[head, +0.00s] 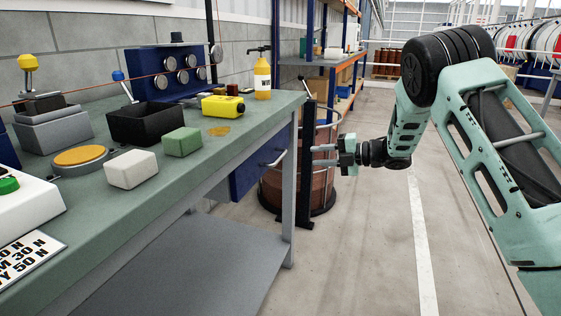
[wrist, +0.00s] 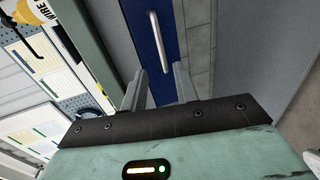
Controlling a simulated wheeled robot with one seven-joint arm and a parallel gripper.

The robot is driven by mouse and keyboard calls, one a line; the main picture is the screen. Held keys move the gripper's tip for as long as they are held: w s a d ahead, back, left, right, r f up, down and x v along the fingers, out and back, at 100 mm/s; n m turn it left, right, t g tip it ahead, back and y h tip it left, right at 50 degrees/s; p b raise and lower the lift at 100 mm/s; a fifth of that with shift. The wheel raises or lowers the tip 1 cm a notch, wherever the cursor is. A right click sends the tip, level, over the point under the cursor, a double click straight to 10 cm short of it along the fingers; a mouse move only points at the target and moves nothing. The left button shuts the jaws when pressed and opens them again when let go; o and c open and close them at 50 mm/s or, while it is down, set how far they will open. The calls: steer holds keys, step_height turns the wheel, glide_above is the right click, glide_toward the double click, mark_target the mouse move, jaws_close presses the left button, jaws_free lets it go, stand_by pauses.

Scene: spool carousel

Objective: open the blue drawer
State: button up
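The blue drawer (head: 252,172) hangs under the green worktop at the bench's far end, with a pale bar handle (head: 277,158) on its front. It looks shut, though part of it is hidden by the bench leg. My gripper (head: 316,155) is to the right of the handle, with its fingers pointing at it and a gap between. In the wrist view the blue drawer front (wrist: 140,14) and its handle (wrist: 159,42) lie ahead of my gripper (wrist: 157,78). The two fingers are apart with nothing between them.
The green bench (head: 235,160) carries several items, including a yellow bottle (head: 262,78) and a yellow box (head: 222,107). A large brown spool (head: 312,185) and a dark post stand behind the gripper. The floor (head: 365,245) to the right of the bench is clear.

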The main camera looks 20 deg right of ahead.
mark_target(282, 157)
steer(key=b+x, duration=0.1)
steer(key=x, duration=1.2)
jaws_close()
